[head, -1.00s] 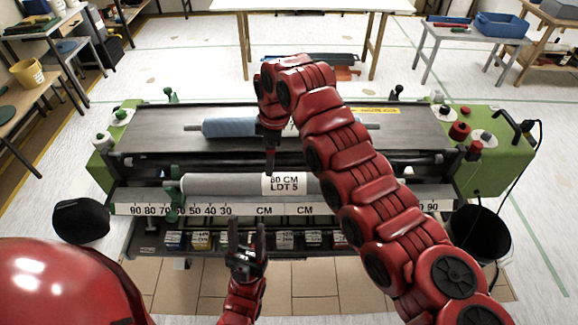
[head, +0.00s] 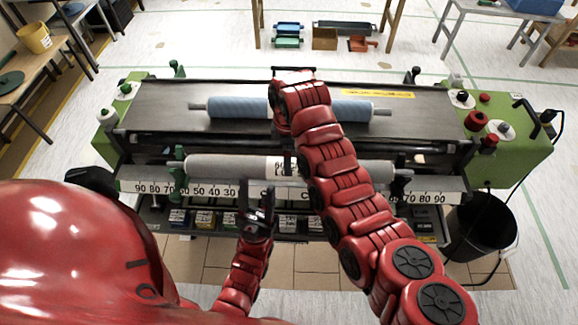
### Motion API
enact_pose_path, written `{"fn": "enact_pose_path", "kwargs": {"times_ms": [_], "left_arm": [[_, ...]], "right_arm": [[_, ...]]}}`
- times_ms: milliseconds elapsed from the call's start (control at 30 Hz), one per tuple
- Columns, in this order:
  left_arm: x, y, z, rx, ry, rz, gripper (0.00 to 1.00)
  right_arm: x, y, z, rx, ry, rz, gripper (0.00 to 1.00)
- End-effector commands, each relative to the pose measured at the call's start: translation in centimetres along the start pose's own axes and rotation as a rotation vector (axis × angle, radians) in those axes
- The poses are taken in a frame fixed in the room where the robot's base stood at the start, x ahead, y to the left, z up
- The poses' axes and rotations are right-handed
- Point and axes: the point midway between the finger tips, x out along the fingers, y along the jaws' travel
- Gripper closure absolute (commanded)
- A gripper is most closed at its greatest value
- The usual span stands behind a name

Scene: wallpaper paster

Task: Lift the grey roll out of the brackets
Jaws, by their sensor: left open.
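The grey roll (head: 225,167) with a white label lies level along the front of the paster (head: 165,105), above the ruler strip. Its left end is by a green bracket (head: 179,165), and a dark bracket (head: 402,182) stands near its right end. My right gripper (head: 287,166) is at the roll's middle, by the label. My arm covers much of it, so I cannot tell whether its fingers are open or touch the roll. My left gripper (head: 256,190) is open and empty, in front of the roll and left of its middle, fingers pointing up.
A blue roll (head: 236,106) lies on the paster's top behind the grey roll. Small boxes sit on a shelf (head: 153,221) below the ruler. A black bucket (head: 478,228) stands at the front right. The floor behind the paster is partly clear.

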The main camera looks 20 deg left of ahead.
Motion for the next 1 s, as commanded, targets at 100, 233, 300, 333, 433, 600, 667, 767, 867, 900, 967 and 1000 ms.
{"fn": "enact_pose_path", "kwargs": {"times_ms": [100,233,300,333,433,600,667,767,867,900,967,1000], "left_arm": [[0.7,0.0,-0.1,0.0,0.0,0.0,0.5],[1.5,-0.1,-0.2,0.0,0.0,0.0,0.5],[2.5,-0.1,-0.4,0.0,0.0,0.0,0.5],[2.7,-0.1,-0.5,0.0,0.0,0.0,0.5],[3.2,-0.2,-0.5,0.0,0.0,0.0,0.5],[3.4,-0.2,-0.6,0.0,0.0,0.0,0.5],[3.4,-0.2,-0.6,0.0,0.0,0.0,0.5],[3.4,-0.2,-0.6,0.0,0.0,0.0,0.5],[3.4,-0.2,-0.6,0.0,0.0,0.0,0.5],[3.4,-0.2,-0.6,0.0,0.0,0.0,0.5],[3.4,-0.2,-0.6,0.0,0.0,0.0,0.5],[3.4,-0.2,-0.6,0.0,0.0,0.0,0.5]], "right_arm": [[0.8,-0.1,0.0,-0.001,0.0,-0.001,0.0],[1.5,-0.1,0.1,-0.001,-0.001,-0.004,0.0],[2.4,-0.3,0.1,-0.001,-0.002,-0.006,0.0],[2.8,-0.3,0.2,-0.001,-0.002,-0.006,0.0],[4.4,-0.3,0.2,-0.002,-0.002,-0.007,0.0],[5.8,-0.1,0.2,-0.001,-0.001,-0.002,0.0],[6.0,-0.1,0.2,-0.001,0.002,0.002,0.0],[6.3,-0.1,0.1,0.0,0.002,0.002,0.0],[6.3,-0.1,0.1,0.0,0.002,0.002,0.0],[6.3,-0.1,0.2,0.0,0.002,0.002,0.0],[6.3,-0.1,0.2,0.0,0.002,0.002,0.02],[6.3,-0.1,0.2,0.0,0.002,0.001,0.09]]}}
